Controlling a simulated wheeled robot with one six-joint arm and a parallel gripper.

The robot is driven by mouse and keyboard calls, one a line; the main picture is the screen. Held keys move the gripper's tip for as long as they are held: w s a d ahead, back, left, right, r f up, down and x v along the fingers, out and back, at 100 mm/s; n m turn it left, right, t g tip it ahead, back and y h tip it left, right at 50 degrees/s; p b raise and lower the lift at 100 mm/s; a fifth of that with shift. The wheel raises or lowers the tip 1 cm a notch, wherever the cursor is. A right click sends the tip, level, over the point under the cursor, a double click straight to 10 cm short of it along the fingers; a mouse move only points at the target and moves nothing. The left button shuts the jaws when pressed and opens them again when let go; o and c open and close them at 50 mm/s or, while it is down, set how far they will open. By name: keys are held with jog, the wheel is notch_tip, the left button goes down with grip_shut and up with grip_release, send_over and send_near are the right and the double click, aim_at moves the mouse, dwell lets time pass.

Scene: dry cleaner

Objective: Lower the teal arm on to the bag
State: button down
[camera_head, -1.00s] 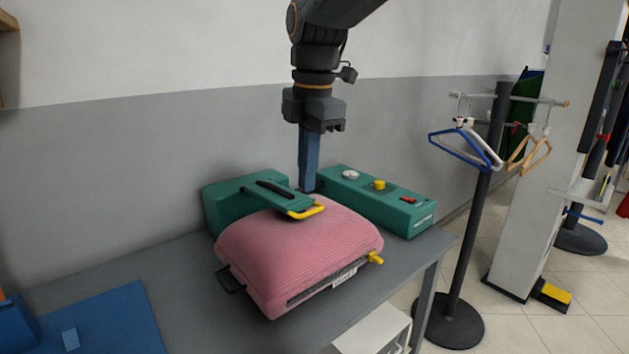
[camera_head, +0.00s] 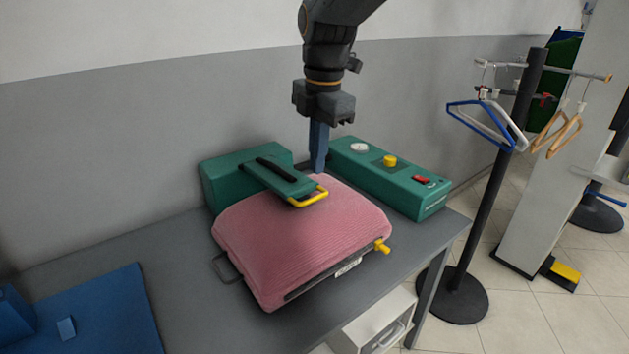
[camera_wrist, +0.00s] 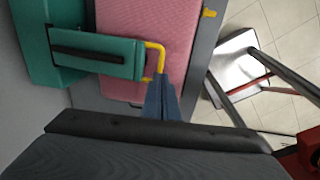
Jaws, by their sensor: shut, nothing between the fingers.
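The teal arm (camera_head: 268,176) reaches out from its teal housing over the back of the pink bag (camera_head: 303,240). Its yellow handle (camera_head: 310,198) is at its free end, and the arm looks lowered on or very close to the bag; I cannot tell if it touches. My gripper (camera_head: 318,168) is shut and empty, pointing down just behind the handle at the bag's back edge. In the wrist view the blue fingers (camera_wrist: 161,98) are together beside the yellow handle (camera_wrist: 156,60), and the teal arm (camera_wrist: 98,55) lies to their left. Contact between fingers and handle is unclear.
A teal control box (camera_head: 390,178) with a gauge, yellow knob and red switch stands right of my gripper. A blue mat (camera_head: 95,315) lies at the table's left. A stand with hangers (camera_head: 490,180) is to the right. The grey table (camera_head: 190,270) is bare between mat and bag.

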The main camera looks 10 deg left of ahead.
aim_at(315, 199)
jog(key=f, duration=0.2)
jog(key=f+p, duration=0.1)
jog(key=f, duration=0.3)
jog(key=shift+w+a+f, duration=0.15)
jog(key=shift+a+f, duration=0.15)
jog(key=shift+f, duration=0.05)
jog(key=f, duration=0.1)
jog(key=f+b, duration=0.1)
jog(key=f, duration=0.2)
jog(key=shift+s+d+f, duration=0.1)
jog(key=shift+s+d, duration=0.1)
jog(key=shift+d, duration=0.1)
